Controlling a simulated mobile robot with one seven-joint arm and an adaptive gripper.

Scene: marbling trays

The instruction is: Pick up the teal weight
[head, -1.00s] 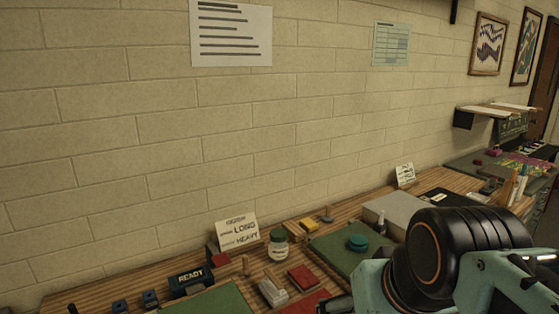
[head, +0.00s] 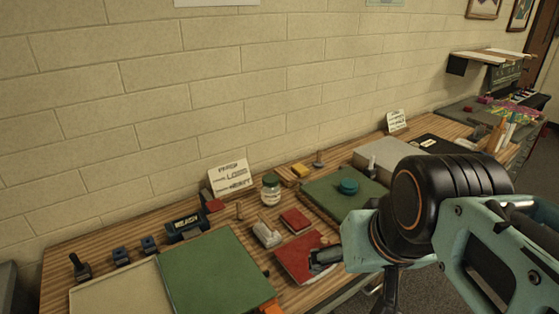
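The teal weight (head: 348,187) is a short round disc. It sits on a green board (head: 323,202) at the right of the bench, apart from my gripper. My gripper (head: 322,261) shows only as a small dark part at the end of my teal and black arm, above the dark red pad (head: 296,262). It is lower in the picture than the weight and a little to its left. My arm hides part of the bench right of the gripper, and the finger opening cannot be made out.
A jar (head: 271,190) with a green lid stands left of the green board. A smaller red block (head: 296,220) and a pale block (head: 266,235) lie nearby. A grey slab (head: 388,152) lies behind the board. A large green panel (head: 213,272) covers the front left.

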